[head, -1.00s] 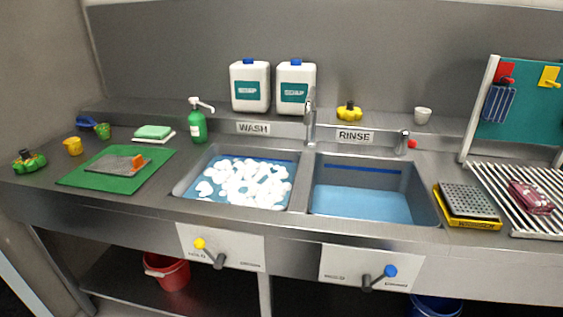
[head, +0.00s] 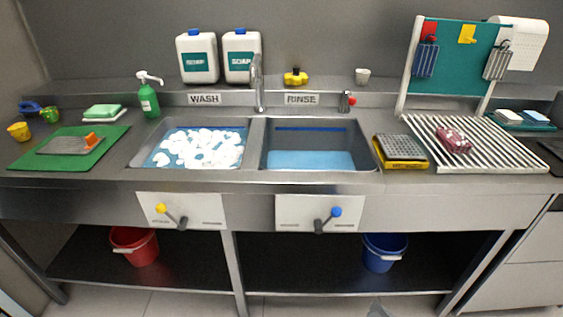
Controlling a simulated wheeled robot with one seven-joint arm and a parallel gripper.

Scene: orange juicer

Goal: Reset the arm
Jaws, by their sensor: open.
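My gripper is not seen in the head view, and I cannot tell where it is or what is near it. A small pale grey shape shows at the bottom edge, too cut off to identify. The wash sink (head: 150,162) holds blue water with white foam on it. The rinse sink (head: 365,160) holds clear blue water.
A green pump bottle (head: 149,102), two white soap jugs (head: 197,58) and a tap (head: 259,85) stand behind the sinks. At the right are a grey grater on a yellow tray (head: 401,150), a slatted rack (head: 505,152) and a teal pegboard (head: 455,75). Red (head: 135,247) and blue (head: 383,254) buckets sit below.

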